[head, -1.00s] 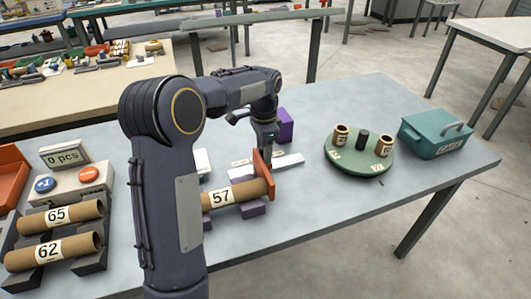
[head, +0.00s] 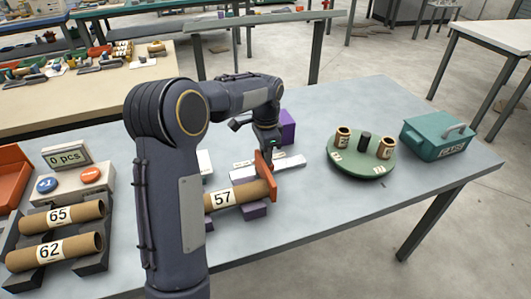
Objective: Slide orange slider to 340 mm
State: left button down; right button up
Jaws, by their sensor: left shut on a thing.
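The orange slider (head: 263,174) is an upright plate at the right end of a cardboard tube labelled 57 (head: 236,197). The tube lies on purple supports (head: 254,210). My left gripper (head: 266,150) points down and is shut on the top of the orange slider. A pale rail or scale (head: 281,168) lies behind the tube; its markings are too small to read. My left arm hides the left end of the tube and part of the rail. My right gripper does not show.
On the left are tubes labelled 65 (head: 62,216) and 62 (head: 55,251) on dark holders, and a counter box reading 0 pcs (head: 67,157). A green turntable (head: 360,163) and a teal box (head: 437,137) stand at the right. The front right tabletop is clear.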

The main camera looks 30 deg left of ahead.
pick_arm(q)
jog(key=w+d+p, duration=0.1)
jog(key=w, duration=0.1)
jog(key=w+d+p, duration=0.4)
jog(key=shift+w+d+r, duration=0.25)
jog(key=shift+w+d+f, duration=0.1)
jog(key=shift+w+d, duration=0.15)
jog(key=shift+w, duration=0.05)
jog(key=c, duration=1.2)
grip_release()
jog(key=shift+w+d+f, duration=0.1)
jog(key=shift+w, duration=0.05)
notch_tip(320, 180, up, 8)
jog(key=shift+f, duration=0.1)
